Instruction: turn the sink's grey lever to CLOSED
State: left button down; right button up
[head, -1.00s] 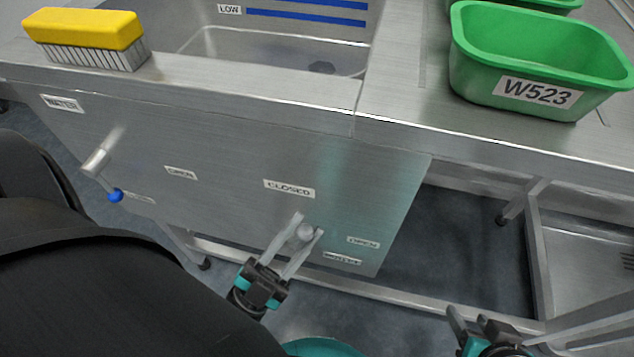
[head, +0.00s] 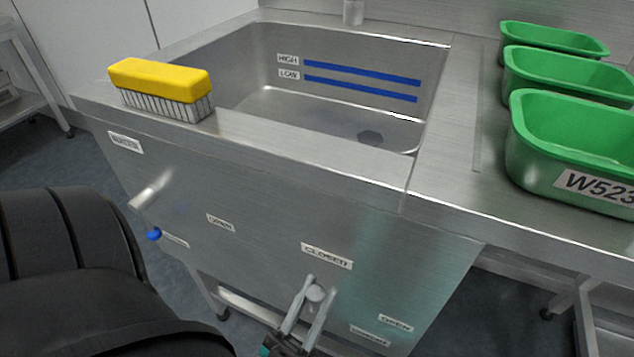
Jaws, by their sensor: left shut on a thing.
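The sink (head: 290,103) has a steel front panel (head: 270,200). A round grey end of the grey lever (head: 315,293) shows low on this panel, just below the CLOSED label (head: 326,256). An OPEN label (head: 396,324) is lower and to the right. My left gripper (head: 309,308) comes up from the bottom edge with its fingers on either side of the lever, shut on it. The fingers hide the rest of the lever, so I cannot tell its exact angle. My right gripper is out of view.
A second lever with a blue ball (head: 153,235) is at the panel's left, below another label. A yellow brush (head: 160,80) lies on the sink's front-left rim. Several green tubs (head: 560,130) stand on the right counter. The basin looks empty around its drain.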

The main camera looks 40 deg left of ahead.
pick_arm(q)
jog(key=shift+a+r, duration=0.1)
jog(key=shift+r, duration=0.15)
jog(key=c, duration=0.7)
grip_release()
jog(key=shift+f, duration=0.1)
jog(key=shift+o, duration=0.2)
jog(key=shift+s+f, duration=0.35)
jog(key=shift+f, duration=0.05)
jog(key=b+v, duration=0.2)
jog(key=v, duration=0.9)
jog(key=shift+b, duration=0.4)
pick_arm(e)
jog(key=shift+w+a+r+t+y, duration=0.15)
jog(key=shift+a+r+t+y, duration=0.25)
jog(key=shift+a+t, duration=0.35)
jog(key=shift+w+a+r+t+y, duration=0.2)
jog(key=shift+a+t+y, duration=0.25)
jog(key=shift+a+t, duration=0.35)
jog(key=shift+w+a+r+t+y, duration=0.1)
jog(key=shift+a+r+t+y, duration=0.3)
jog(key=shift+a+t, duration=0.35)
